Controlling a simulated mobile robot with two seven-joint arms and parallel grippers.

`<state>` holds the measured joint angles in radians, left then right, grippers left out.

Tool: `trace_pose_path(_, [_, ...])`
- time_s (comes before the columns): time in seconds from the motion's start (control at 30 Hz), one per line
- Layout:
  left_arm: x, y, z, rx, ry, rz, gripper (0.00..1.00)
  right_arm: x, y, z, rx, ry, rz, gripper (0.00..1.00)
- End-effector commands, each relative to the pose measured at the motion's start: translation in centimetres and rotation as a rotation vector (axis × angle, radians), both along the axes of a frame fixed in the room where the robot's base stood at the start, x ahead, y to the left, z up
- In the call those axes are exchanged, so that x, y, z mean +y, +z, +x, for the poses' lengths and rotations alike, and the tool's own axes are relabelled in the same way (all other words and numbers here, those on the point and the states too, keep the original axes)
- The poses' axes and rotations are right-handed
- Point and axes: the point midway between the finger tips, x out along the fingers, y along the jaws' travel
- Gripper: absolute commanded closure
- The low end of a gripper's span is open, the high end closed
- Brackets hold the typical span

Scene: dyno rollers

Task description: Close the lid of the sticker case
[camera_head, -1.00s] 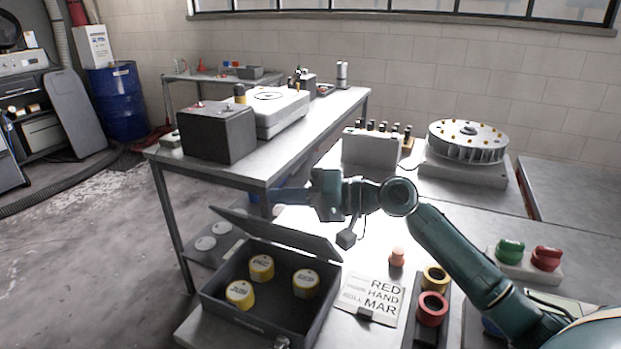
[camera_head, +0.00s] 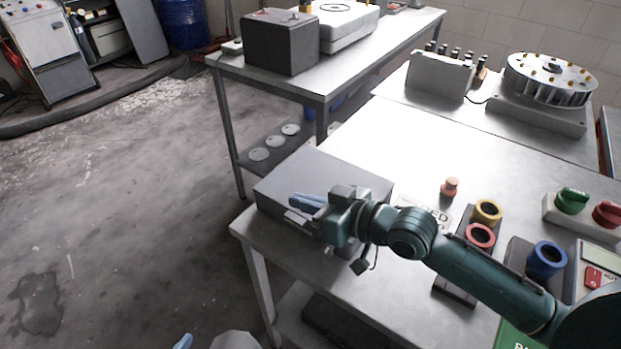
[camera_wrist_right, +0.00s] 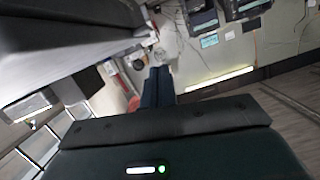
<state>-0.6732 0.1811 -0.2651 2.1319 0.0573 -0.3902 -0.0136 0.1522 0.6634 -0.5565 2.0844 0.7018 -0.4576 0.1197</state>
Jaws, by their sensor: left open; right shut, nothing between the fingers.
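The grey sticker case (camera_head: 335,169) sits at the near left corner of the workbench in the head view. Its lid lies flat over the box, and the inside is hidden. My right gripper (camera_head: 306,203) is shut and empty, with its blue fingers over the front part of the lid. I cannot tell whether they touch it. The shut fingers also show in the right wrist view (camera_wrist_right: 158,88). Part of my left gripper (camera_head: 183,342) shows at the bottom edge of the head view, low and away from the case.
A sign is partly hidden behind the wrist. A second table (camera_head: 320,75) stands behind the case. The bench middle is clear.

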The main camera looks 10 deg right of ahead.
Motion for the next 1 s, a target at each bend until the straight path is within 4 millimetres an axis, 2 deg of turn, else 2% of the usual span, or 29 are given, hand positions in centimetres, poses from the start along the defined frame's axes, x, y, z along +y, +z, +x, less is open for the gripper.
trace_pose_path(0.1, [-0.1, -0.3, 0.0, -0.001, 0.003, -0.007, 0.41, 0.1, -1.7, -0.1, -0.044, 0.0, -0.052, 1.0])
trace_pose_path(0.33, [-0.1, -0.3, 0.1, -0.004, 0.007, -0.019, 0.41, 0.1, -3.3, -0.1, -0.104, -0.001, -0.118, 1.0])
trace_pose_path(1.0, [0.0, -0.2, 0.2, -0.006, 0.011, -0.022, 0.41, 0.0, -4.0, -0.1, -0.121, -0.001, -0.146, 1.0])
